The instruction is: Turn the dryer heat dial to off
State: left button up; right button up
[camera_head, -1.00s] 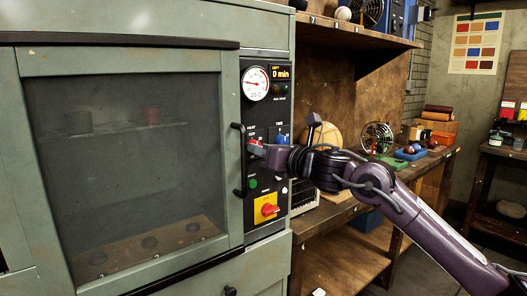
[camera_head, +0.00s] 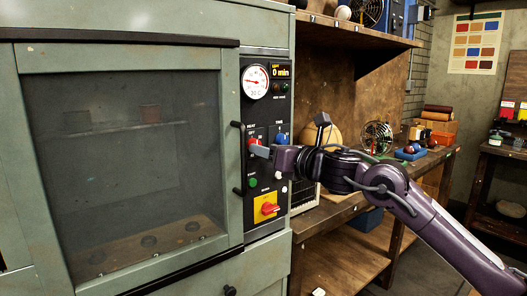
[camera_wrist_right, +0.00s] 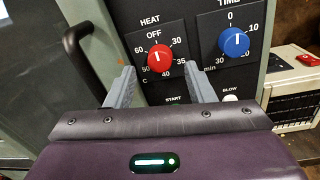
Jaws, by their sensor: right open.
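The red heat dial (camera_wrist_right: 160,58) is on the dryer's black control panel, under the HEAT and OFF labels. Its white mark points up, roughly towards OFF. In the head view the dial (camera_head: 252,142) is partly hidden by my right gripper (camera_head: 258,150). In the right wrist view the right gripper (camera_wrist_right: 159,76) is open. Its two grey fingers stand left and right below the dial, apart from it, with nothing between them. The dryer (camera_head: 262,50) has its glass door shut. My left gripper is not in view.
The blue time dial (camera_wrist_right: 235,42) is just right of the heat dial. A black door handle (camera_head: 238,160) is close on the left. Below are a green start button (camera_head: 252,183) and a red-yellow switch (camera_head: 267,209). A workbench (camera_head: 340,212) stands to the right.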

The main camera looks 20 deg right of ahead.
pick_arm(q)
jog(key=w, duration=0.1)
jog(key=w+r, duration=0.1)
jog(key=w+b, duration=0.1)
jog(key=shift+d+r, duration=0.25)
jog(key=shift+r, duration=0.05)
pick_arm(e)
jog(key=v, duration=0.5)
jog(key=shift+s+d, duration=0.1)
jog(key=shift+s, duration=0.2)
